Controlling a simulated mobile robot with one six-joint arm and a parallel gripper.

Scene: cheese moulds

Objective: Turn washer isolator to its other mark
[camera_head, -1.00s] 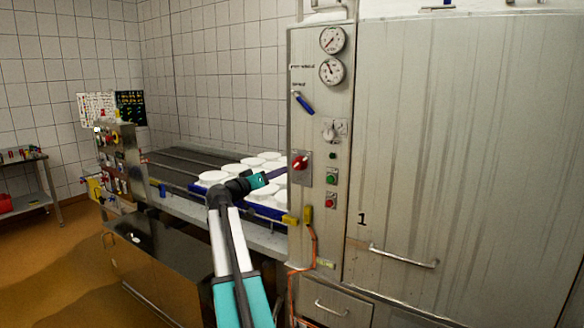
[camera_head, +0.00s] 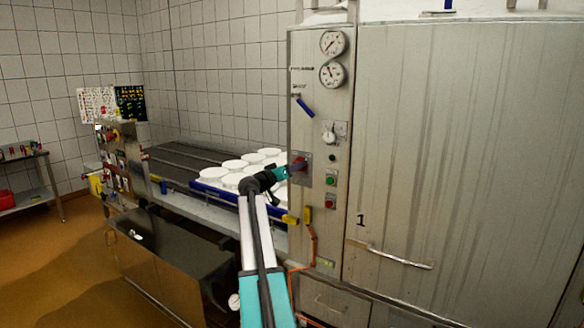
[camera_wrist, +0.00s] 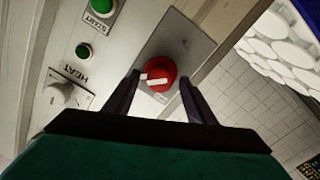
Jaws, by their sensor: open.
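The washer isolator appears to be the red rotary knob (camera_wrist: 159,75) with a white bar, on a grey plate (camera_wrist: 184,42) of the machine's steel panel. In the head view the red knob (camera_head: 299,164) is partly covered by my gripper (camera_head: 288,172). In the wrist view my gripper (camera_wrist: 161,92) is open, with one dark finger on each side of the knob. I cannot tell whether the fingers touch it. The white bar lies almost level in the wrist view, tilted slightly. The marks around the knob are too small to read.
Near the knob are a green START button (camera_wrist: 104,6), a smaller green button (camera_wrist: 84,50) and a HEAT dial (camera_wrist: 62,94). A blue lever (camera_head: 305,107) and gauges (camera_head: 333,42) sit higher. White moulds (camera_head: 236,166) stand on the conveyor to the left.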

